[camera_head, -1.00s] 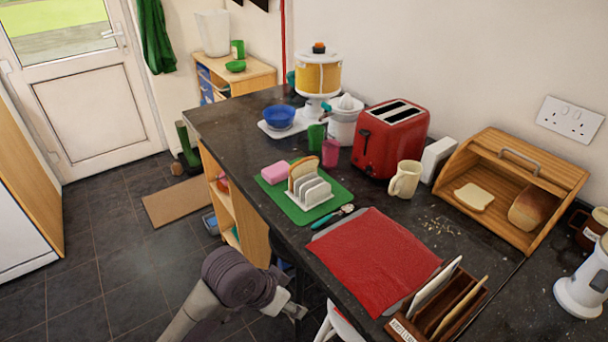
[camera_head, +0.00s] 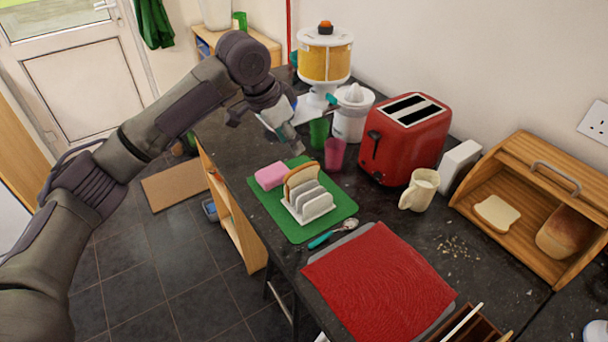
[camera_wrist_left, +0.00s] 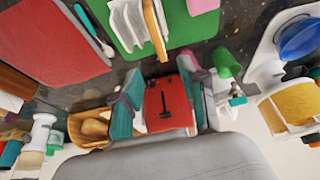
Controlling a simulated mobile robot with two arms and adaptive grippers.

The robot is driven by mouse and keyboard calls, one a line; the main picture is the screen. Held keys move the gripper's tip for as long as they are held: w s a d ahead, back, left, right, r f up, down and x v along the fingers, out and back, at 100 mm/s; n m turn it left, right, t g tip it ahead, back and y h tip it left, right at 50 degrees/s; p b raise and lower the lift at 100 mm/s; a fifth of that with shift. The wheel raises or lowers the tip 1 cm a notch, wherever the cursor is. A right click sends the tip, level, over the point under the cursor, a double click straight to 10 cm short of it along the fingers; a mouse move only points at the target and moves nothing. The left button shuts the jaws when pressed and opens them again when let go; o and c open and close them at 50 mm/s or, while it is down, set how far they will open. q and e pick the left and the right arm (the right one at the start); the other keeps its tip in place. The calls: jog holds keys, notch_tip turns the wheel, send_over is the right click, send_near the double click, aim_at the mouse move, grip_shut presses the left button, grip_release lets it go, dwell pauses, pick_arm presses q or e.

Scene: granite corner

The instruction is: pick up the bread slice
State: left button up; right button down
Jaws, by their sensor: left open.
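One bread slice (camera_head: 301,175) with a brown crust stands upright in a white toast rack (camera_head: 312,204) on a green mat (camera_head: 334,220). Its edge shows at the top of the left wrist view (camera_wrist_left: 156,30). A second, pale bread slice (camera_head: 496,213) lies inside the wooden bread bin (camera_head: 545,180) at the right. My left gripper (camera_head: 277,129) is open and empty, above the counter behind the rack and apart from both slices. In the left wrist view its fingers (camera_wrist_left: 165,108) frame the red toaster. My right gripper is out of view.
A pink sponge (camera_head: 271,176) lies beside the rack. Behind are green and pink cups (camera_head: 334,154), a juicer (camera_head: 351,114) and the red toaster (camera_head: 402,139). A mug (camera_head: 420,190), spoon (camera_head: 333,234) and red cloth (camera_head: 379,282) are nearer. Crumbs lie on the counter.

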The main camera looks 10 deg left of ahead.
aim_at(302, 167)
pick_arm(q)
jog(key=x, duration=0.4)
jog(key=shift+s+f+p, duration=0.15)
jog(key=shift+s+p, duration=0.05)
jog(key=shift+p, duration=0.1)
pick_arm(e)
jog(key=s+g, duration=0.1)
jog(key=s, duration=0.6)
pick_arm(q)
jog(key=p+x, duration=0.1)
jog(key=x, duration=0.2)
jog(key=shift+w+a+f, duration=0.1)
jog(key=shift+a+f, duration=0.05)
jog(key=shift+f, duration=0.05)
jog(key=shift+p+x, duration=0.45)
jog(key=shift+x, duration=1.05)
jog(key=c, duration=0.6)
grip_shut()
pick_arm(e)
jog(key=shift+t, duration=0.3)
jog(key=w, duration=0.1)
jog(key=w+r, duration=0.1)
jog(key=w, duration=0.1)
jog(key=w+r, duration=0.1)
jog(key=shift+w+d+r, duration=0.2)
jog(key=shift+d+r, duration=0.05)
